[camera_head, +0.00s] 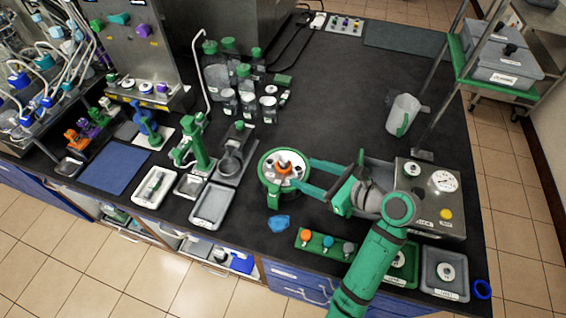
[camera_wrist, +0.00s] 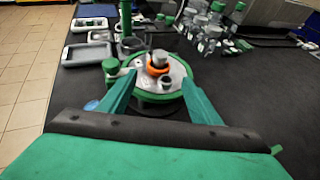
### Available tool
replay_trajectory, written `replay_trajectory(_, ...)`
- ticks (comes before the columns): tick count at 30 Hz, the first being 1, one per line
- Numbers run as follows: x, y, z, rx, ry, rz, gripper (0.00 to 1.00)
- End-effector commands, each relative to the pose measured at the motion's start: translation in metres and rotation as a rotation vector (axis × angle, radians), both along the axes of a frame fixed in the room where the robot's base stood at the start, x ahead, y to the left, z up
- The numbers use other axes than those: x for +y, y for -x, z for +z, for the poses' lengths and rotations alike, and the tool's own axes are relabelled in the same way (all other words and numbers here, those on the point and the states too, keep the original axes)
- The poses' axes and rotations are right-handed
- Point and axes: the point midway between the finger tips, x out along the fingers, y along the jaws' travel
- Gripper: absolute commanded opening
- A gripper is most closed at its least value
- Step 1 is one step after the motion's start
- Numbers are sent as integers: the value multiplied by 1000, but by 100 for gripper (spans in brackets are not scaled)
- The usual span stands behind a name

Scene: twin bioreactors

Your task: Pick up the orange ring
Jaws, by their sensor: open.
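The orange ring (camera_head: 284,168) lies on the pale top of a round green-rimmed device (camera_head: 264,178), around a grey post at its middle. In the wrist view the orange ring (camera_wrist: 158,69) sits around the base of the grey post (camera_wrist: 159,57), just beyond my fingertips. My gripper (camera_head: 312,172) is open and empty, coming from the right of the device. In the wrist view its two green fingers (camera_wrist: 158,82) stand on either side of the device's near part, with the ring between their lines. I cannot tell whether the fingers touch the device.
A green strip with small knobs (camera_head: 325,243) and a blue crumpled piece (camera_head: 279,223) lie in front. A grey tray (camera_head: 210,206) and a green stand (camera_head: 194,150) are left. A metal box with a gauge (camera_head: 430,190) stands right. The bench behind is mostly clear.

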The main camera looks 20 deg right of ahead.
Motion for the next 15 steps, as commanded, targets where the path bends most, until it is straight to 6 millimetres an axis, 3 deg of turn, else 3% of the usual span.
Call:
replay_trajectory(8, 11, -15, -7, 0, 0, 0, 58)
replay_trajectory(15, 30, -40, -16, 0, 0, 0, 58)
